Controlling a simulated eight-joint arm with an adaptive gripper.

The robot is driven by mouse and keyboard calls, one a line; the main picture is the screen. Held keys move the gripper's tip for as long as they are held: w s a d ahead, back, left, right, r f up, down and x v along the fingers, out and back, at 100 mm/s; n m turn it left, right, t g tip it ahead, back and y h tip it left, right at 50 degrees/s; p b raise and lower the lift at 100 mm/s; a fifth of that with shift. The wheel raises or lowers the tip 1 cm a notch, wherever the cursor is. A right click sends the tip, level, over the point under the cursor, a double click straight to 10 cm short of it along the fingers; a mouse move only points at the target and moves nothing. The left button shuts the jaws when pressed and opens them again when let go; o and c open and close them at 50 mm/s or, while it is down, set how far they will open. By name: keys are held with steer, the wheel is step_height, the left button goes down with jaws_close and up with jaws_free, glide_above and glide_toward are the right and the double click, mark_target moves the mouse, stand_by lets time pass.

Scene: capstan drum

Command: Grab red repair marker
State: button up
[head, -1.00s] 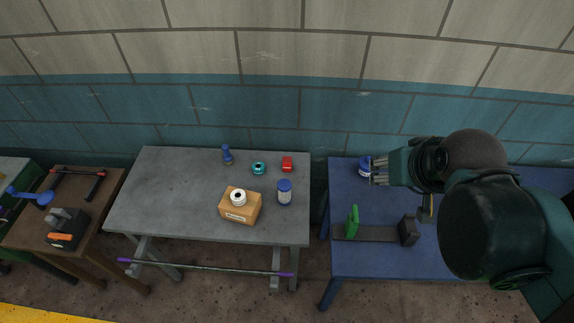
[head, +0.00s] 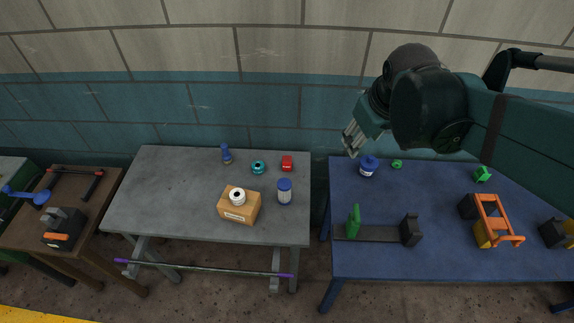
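A small red object (head: 287,163), which looks like the red repair marker, sits near the back right of the grey table (head: 170,190). It is small in view, and its exact shape is hard to tell. My gripper (head: 349,146) is in the air to the right of it, above the gap between the grey and blue tables. Its fingers point down and left, look spread apart, and hold nothing I can see.
Near the red object stand a teal ring (head: 258,168), a blue-lidded jar (head: 284,190), a blue piece (head: 226,154) and a cardboard box (head: 236,209) with a white roll (head: 238,197). The blue table (head: 380,262) holds a blue-and-white tub (head: 368,167) and a green upright (head: 354,221).

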steer(key=w+a+f+n+g+b, duration=0.1)
steer(key=w+a+f+n, duration=0.25)
steer(key=w, duration=0.35)
steer(key=n+g+h+b, duration=0.2)
steer(key=n+g+b, duration=0.2)
steer(key=n, duration=0.5)
glide_above(286, 159)
steer(key=shift+m, duration=0.25)
step_height(286, 159, down, 25)
steer(key=shift+f, duration=0.1)
steer(key=shift+w+a+f, duration=0.1)
steer(key=shift+a+f, duration=0.2)
steer(key=shift+f, duration=0.1)
steer(key=shift+f, duration=0.1)
steer(key=shift+d+f, duration=0.15)
steer(key=shift+f, duration=1.05)
steer(key=shift+f, duration=0.1)
